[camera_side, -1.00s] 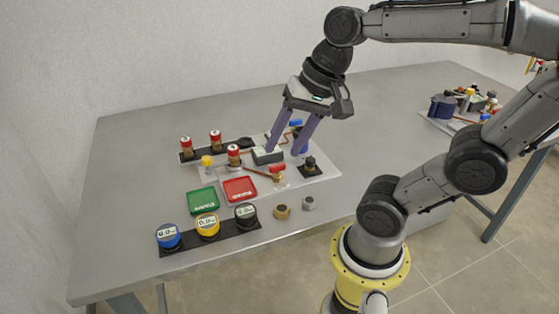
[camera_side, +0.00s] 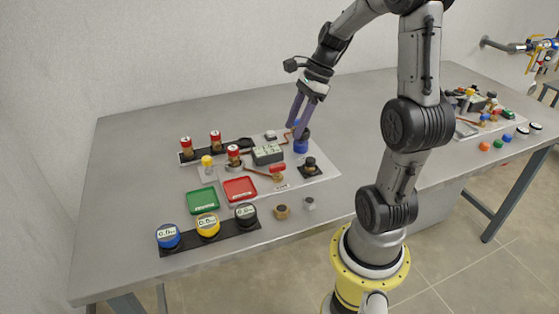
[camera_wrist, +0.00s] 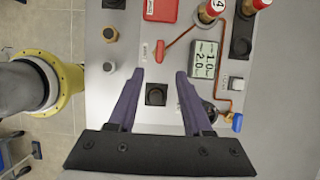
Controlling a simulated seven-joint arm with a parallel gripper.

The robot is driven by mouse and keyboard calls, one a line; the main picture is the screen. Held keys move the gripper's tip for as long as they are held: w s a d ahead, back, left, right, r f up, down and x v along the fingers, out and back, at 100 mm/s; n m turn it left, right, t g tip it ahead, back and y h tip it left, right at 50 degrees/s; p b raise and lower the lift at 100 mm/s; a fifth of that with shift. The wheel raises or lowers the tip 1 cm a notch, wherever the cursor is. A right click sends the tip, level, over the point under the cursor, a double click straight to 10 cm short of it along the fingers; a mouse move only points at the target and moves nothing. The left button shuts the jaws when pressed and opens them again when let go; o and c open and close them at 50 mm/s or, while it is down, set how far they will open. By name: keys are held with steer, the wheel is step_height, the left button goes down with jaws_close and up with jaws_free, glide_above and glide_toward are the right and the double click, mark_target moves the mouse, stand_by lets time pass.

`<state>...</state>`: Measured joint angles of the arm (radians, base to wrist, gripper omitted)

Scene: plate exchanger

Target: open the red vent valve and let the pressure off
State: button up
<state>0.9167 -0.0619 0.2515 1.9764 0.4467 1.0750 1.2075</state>
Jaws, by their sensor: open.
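The red vent valve (camera_side: 278,168) shows as a small red handle on the copper pipe, on the pale panel (camera_side: 318,172). My gripper (camera_side: 297,130) is open and empty, over the far right part of the panel near the blue-capped part (camera_side: 301,147). In the wrist view my gripper (camera_wrist: 160,74) has its two purple fingers apart, with a black square fitting (camera_wrist: 156,94) showing between them. Nothing is held.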

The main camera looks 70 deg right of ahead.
mark_target(277, 165)
steer(key=x, duration=1.1)
steer(key=shift+w+f, duration=0.1)
steer(key=shift+f, duration=0.1)
jaws_close()
